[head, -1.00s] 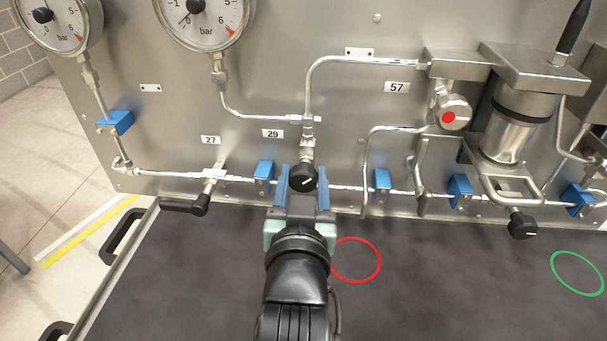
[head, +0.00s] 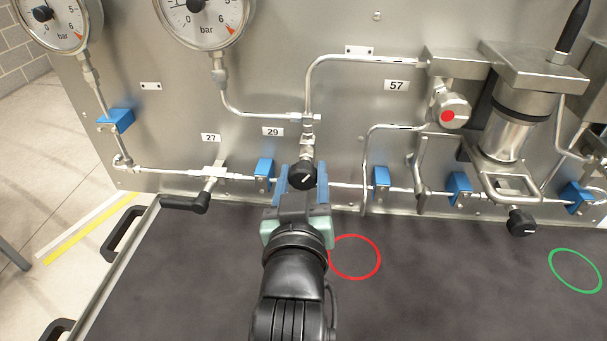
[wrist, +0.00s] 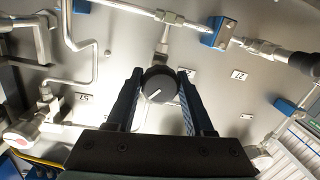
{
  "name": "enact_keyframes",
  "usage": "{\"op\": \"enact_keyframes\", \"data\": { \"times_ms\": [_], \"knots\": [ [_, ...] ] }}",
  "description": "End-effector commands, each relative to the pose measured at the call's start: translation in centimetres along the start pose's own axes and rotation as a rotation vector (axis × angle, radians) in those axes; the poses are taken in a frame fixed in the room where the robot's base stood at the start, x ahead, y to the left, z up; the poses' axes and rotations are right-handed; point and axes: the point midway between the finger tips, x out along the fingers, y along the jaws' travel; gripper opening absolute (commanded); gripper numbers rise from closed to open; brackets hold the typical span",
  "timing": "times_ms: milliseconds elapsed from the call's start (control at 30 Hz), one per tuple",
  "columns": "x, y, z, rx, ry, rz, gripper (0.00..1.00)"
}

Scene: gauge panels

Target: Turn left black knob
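The left black knob (head: 302,175) sits on the pipe valve below label 29, with a white line on its face. It also shows in the wrist view (wrist: 159,84), its line slanted. My gripper (head: 302,186) has one blue-grey finger on each side of this knob. In the wrist view, the fingertips (wrist: 160,74) flank the knob closely, and I see no clear gap. The gripper appears shut on it. The right black knob (head: 521,222) stands apart, below the metal cylinder.
A black lever handle (head: 185,203) sticks out at the left below label 27. Blue pipe clamps (head: 381,182) flank the gripper. A red-dotted knob (head: 453,111) is at the upper right. The dark mat (head: 430,290) with red and green rings is clear.

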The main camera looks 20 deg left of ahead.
Motion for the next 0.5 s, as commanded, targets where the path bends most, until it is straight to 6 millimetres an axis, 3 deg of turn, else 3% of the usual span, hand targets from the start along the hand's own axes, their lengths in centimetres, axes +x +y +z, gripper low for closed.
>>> {"op": "enact_keyframes", "data": {
  "times_ms": [33, 133, 500],
  "knots": [
    [0.0, -0.09, 0.0, 0.001, 0.0, -0.002, 0.62],
    [0.0, -0.07, 0.01, 0.001, 0.0, -0.002, 0.8],
    [-0.33, 0.0, 0.04, 0.002, 0.0, 0.0, 0.81]
  ]
}}
